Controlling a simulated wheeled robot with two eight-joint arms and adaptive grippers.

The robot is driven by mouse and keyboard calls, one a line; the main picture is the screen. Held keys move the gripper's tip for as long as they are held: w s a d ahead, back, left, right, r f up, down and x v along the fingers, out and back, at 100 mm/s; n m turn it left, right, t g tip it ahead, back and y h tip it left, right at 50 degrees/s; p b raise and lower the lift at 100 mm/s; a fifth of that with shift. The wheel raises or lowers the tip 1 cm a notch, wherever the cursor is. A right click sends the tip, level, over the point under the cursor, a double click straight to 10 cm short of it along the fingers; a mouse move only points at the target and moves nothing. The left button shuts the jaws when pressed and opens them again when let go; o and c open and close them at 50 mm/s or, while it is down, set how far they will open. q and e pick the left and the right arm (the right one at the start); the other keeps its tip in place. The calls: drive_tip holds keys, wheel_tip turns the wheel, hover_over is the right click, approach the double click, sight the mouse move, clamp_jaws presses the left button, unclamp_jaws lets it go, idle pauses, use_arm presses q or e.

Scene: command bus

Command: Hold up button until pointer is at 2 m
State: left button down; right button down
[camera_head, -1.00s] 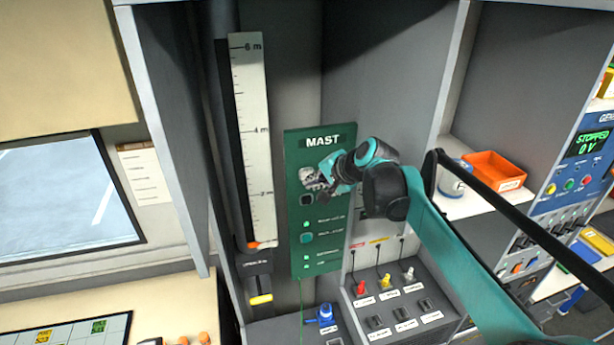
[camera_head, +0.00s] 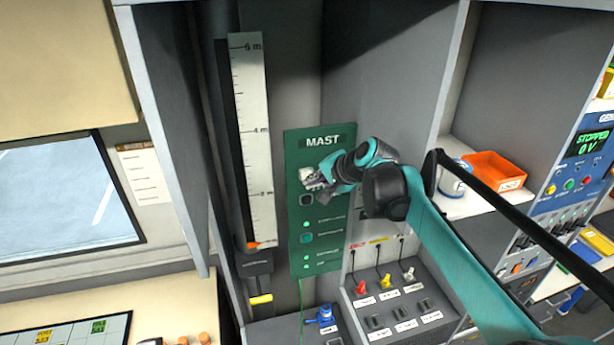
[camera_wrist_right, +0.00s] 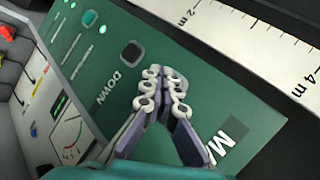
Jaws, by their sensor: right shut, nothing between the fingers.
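The green MAST panel (camera_head: 293,160) stands upright in the middle of the head view. The pale scale (camera_head: 254,150) to its left carries marks at 2 m, 4 m and 6 m. The orange pointer (camera_head: 254,245) is at the bottom of the scale, well below the 2 m mark. My right gripper (camera_head: 308,177) is shut and empty, its fingertips at the upper part of the panel. In the right wrist view its fingertips (camera_wrist_right: 164,84) cover most of a button; I cannot tell whether they press it. The dark DOWN button (camera_wrist_right: 132,53) is beside them, uncovered. My left gripper is not in view.
A grey switch box (camera_head: 385,295) with coloured levers stands below the panel at right. A blue device (camera_head: 325,314) is beside it. A yellow-tipped handle (camera_head: 260,299) hangs under the scale.

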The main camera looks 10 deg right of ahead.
drive_tip(key=shift+w, duration=0.1)
drive_tip(key=shift+w, duration=0.35)
drive_tip(key=shift+w, duration=0.4)
idle(0.6)
drive_tip(key=shift+s, duration=0.1)
idle(4.6)
drive_tip(key=shift+s, duration=0.75)
drive_tip(key=shift+s+p, duration=0.4)
drive_tip(key=shift+s, duration=2.1)
drive_tip(key=shift+d, duration=0.1)
